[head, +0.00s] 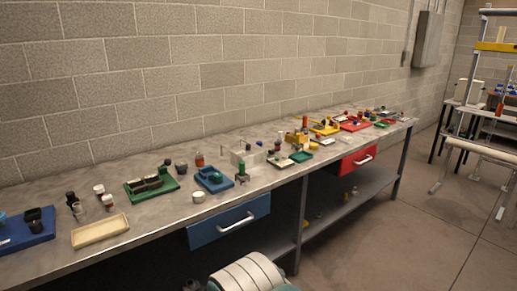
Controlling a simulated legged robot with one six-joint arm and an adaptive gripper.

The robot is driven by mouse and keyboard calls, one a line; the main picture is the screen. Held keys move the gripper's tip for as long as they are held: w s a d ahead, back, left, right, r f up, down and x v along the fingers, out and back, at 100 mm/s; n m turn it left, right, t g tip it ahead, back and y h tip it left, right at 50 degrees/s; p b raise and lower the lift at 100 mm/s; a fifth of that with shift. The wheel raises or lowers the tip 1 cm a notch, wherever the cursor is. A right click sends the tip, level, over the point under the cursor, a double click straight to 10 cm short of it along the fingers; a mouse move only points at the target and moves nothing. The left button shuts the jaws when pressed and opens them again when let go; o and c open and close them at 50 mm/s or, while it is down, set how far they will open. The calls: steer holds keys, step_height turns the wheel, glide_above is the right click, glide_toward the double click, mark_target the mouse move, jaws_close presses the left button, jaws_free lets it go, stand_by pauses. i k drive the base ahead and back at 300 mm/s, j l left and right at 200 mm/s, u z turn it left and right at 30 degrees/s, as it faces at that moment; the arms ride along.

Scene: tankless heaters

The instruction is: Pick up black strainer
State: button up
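I cannot tell for sure which thing is the black strainer; several small dark parts lie on the workbench and are too small to make out. A black part (33,216) sits on the blue tray at the far left. A small dark upright part (71,198) stands right of that tray. A long dark part (147,184) lies in a green tray (169,190). My gripper is not in view.
The long grey workbench (165,216) runs along a block wall. A beige tray (100,231), a blue tray (213,181) and a red tray (355,126) lie on it. A blue drawer (230,222) and red drawer (357,160) are below.

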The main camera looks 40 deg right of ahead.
mark_target(277, 144)
steer(key=z, duration=1.3)
steer(key=u, duration=0.35)
steer(key=i+l+u, duration=0.7)
steer(key=l, duration=0.3)
steer(key=i+l, duration=0.2)
steer(key=l, duration=0.15)
steer(key=i+l, duration=0.2)
steer(key=l, duration=0.15)
steer(key=i+l+u, duration=0.1)
steer(key=l, duration=0.25)
steer(key=i+l, duration=0.4)
steer(key=l, duration=0.3)
steer(key=i+l+u, duration=0.1)
steer(key=l, duration=0.25)
steer(key=i+l, duration=0.25)
steer(key=l, duration=0.15)
steer(key=i+l, duration=0.2)
steer(key=l, duration=0.15)
